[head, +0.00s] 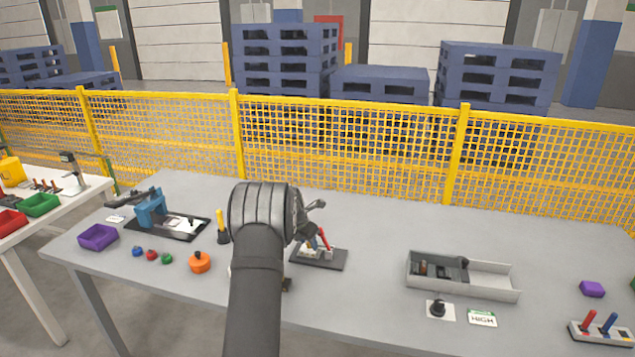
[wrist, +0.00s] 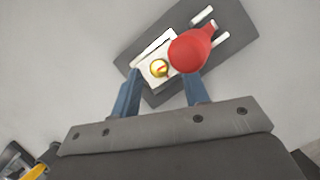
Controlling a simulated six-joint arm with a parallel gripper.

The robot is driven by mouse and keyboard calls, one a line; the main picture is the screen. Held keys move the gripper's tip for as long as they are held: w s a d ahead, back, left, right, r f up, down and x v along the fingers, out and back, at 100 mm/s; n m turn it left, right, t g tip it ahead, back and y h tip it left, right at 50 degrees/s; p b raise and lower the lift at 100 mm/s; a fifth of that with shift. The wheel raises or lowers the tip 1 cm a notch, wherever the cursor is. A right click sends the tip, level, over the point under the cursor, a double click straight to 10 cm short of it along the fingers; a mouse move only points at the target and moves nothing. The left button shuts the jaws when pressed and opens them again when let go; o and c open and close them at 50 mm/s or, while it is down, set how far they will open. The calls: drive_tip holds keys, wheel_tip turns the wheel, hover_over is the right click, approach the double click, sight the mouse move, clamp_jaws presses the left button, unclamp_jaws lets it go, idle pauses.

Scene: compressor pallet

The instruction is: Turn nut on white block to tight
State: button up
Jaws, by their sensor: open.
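A white block (wrist: 147,54) with a round brass-coloured nut (wrist: 159,68) on it sits on a dark base plate (wrist: 238,22) in the wrist view. A red-tipped handle (wrist: 190,50) stands beside the nut and partly covers the block. My gripper (wrist: 158,78) is open, with its blue fingers on either side of the block's near part and nothing held between them. I cannot tell how far above the block the fingertips are. In the head view the dark plate (head: 320,262) and red handle (head: 323,239) show right of my arm; the nut is too small to make out.
A blue device (head: 150,208) stands farther left. A grey tray (head: 490,283) and a black knob (head: 438,309) are to the right. The table between plate and tray is clear.

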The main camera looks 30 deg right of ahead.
drive_tip(key=n, duration=0.1)
drive_tip(key=n+t, duration=0.1)
drive_tip(key=shift+s+d+n+y, duration=0.1)
drive_tip(key=shift+s+n+y, duration=0.1)
drive_tip(key=shift+n+y, duration=0.15)
drive_tip(key=shift+r+n, duration=0.25)
drive_tip(key=shift+r, duration=0.1)
drive_tip(key=v, duration=1.7)
drive_tip(key=s+d+r+m+y, duration=0.1)
drive_tip(key=s+r+m, duration=0.2)
drive_tip(key=r+m, duration=0.2)
drive_tip(key=s+d+r+m+t+y, duration=0.1)
drive_tip(key=s+r+m, duration=0.3)
drive_tip(key=m, duration=0.5)
drive_tip(key=shift+r, duration=1.35)
drive_tip(key=shift+s, duration=0.1)
